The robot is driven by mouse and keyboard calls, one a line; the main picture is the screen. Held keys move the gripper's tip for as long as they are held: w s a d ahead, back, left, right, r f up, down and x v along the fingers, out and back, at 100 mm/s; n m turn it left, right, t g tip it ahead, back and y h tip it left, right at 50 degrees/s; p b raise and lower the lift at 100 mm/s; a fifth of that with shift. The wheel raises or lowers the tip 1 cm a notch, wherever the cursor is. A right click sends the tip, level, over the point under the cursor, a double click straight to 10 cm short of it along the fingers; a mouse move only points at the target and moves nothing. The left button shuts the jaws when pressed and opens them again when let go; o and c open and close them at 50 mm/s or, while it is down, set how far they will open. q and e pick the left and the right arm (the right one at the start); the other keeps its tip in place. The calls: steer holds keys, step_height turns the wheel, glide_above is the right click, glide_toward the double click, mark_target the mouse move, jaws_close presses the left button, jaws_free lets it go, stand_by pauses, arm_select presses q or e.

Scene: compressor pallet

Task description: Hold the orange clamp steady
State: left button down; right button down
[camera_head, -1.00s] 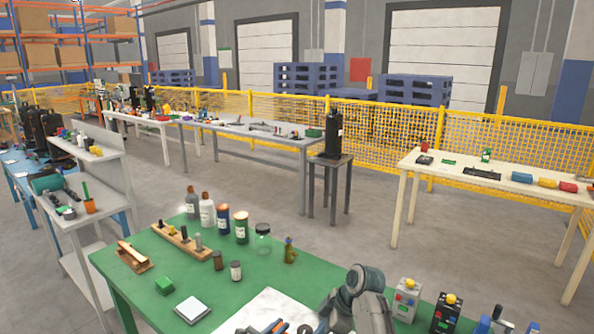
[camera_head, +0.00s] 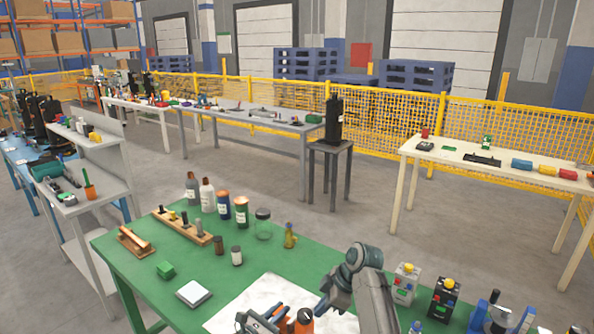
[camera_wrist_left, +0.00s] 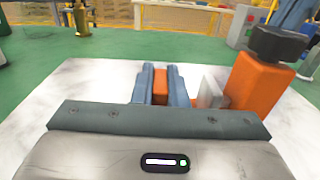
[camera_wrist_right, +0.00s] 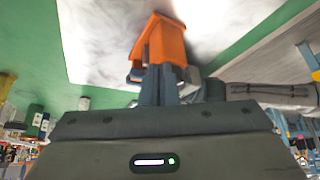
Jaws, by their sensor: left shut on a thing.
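The orange clamp (camera_head: 297,322) is at the bottom edge of the head view, over a white sheet on the green table. In the left wrist view its tall orange body (camera_wrist_left: 262,88) stands to the right, topped by a black part (camera_wrist_left: 280,45). My left gripper (camera_head: 258,324) is shut on an orange part of the clamp, seen between its fingers (camera_wrist_left: 160,88). My right gripper (camera_wrist_right: 163,80) is at the clamp's orange body (camera_wrist_right: 160,42). Its blue-grey fingers look close together; whether they grip the black part is unclear.
The white sheet (camera_head: 240,309) lies around the clamp. Boxes with buttons (camera_head: 444,300) stand to the right.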

step_height(320, 180, up, 6)
steer(key=shift+d, duration=0.4)
stand_by(0.3)
arm_select(q)
steer(key=c, duration=1.4)
jaws_free()
steer(key=shift+o, duration=0.2)
